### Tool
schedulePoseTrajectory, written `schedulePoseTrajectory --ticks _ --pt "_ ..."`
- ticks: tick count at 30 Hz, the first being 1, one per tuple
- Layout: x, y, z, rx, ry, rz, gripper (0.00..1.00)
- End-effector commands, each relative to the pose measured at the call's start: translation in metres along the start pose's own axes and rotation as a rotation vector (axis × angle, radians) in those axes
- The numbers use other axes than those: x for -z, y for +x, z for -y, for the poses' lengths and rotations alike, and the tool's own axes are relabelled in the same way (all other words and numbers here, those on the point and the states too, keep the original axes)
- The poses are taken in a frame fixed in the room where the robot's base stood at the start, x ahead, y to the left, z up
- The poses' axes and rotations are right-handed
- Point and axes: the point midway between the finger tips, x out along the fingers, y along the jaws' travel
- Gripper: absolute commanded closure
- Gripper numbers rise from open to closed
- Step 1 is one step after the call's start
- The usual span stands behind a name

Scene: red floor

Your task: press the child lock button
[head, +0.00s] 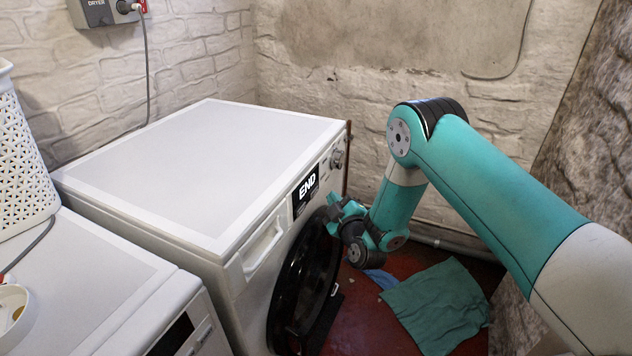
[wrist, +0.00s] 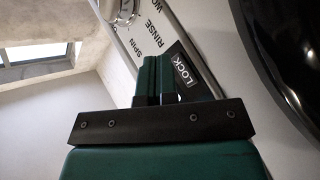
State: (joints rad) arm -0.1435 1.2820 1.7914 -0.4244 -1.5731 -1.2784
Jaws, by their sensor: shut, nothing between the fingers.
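The white washing machine (head: 190,170) has a front panel with a display (head: 306,188) reading "END". In the wrist view, the dark child lock button (wrist: 183,70), marked "LOCK", sits on the panel below the words "SPIN" and "RINSE". My gripper (wrist: 157,62) is shut and empty, with its fingertips just left of the "LOCK" marking. The fingers cover part of the panel and the button's lower left side. I cannot tell whether they touch it. In the head view, my gripper (head: 334,208) is close in front of the panel, right of the display, and the button cannot be made out.
A round knob (head: 337,158) is at the panel's far end and also shows in the wrist view (wrist: 120,10). The black round door (head: 300,275) is below the panel. A teal cloth (head: 437,305) lies on the red floor. Another white machine (head: 85,290) stands at left.

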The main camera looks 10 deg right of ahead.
Motion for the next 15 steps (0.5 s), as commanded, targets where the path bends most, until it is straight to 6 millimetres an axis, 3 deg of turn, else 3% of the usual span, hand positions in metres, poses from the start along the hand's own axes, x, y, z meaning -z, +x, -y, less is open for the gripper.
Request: schedulePoseTrajectory --ticks 15 --pt "0.0076 0.0088 0.007 0.001 0.0 -0.003 1.0"
